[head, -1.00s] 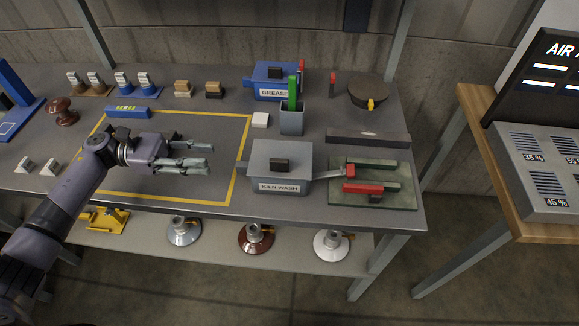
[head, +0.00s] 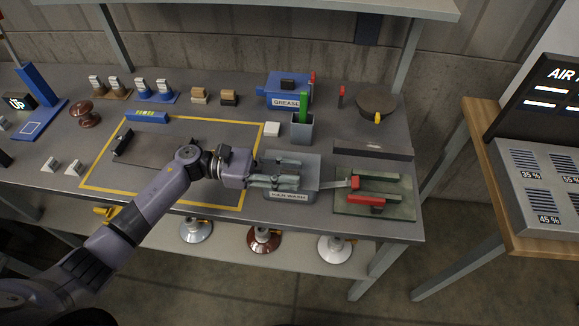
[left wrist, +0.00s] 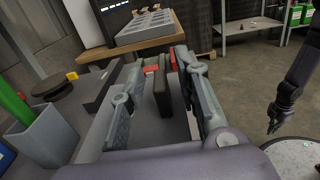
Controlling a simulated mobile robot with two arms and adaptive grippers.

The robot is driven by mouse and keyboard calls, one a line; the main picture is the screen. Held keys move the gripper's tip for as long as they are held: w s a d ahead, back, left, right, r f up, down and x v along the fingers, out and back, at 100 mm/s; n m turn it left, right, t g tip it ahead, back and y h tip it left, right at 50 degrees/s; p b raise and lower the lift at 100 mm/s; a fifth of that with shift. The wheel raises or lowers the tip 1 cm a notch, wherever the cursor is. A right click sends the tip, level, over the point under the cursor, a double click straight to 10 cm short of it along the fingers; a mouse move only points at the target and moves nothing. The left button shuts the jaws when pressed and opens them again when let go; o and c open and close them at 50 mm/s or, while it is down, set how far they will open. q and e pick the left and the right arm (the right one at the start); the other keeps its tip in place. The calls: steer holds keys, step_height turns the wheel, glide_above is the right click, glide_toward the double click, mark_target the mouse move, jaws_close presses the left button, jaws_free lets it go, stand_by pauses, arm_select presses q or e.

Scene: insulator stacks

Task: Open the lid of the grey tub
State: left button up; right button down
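The grey tub (head: 311,172), labelled KILN WASH, stands on the workbench with its lid on. My left gripper (head: 288,172) reaches over the lid from the left and hides much of it in the head view. In the left wrist view the lid's dark handle (left wrist: 161,92) stands upright between the fingers of my left gripper (left wrist: 155,85). The fingers are open, with a gap visible beside the handle. My right gripper (left wrist: 274,122) shows at the right edge of the left wrist view, away from the tub; its finger state is too small to tell.
A green board (head: 347,207) with red-handled parts lies right of the tub. Behind are a grey cup (head: 302,130) with a green-handled tool, a blue GREASE tub (head: 274,95) and a dark round object (head: 380,104). The yellow-outlined area (head: 262,150) lies left.

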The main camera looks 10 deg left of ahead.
arm_select(q)
steer(key=shift+d, duration=0.15)
jaws_close()
stand_by(0.4)
stand_by(0.5)
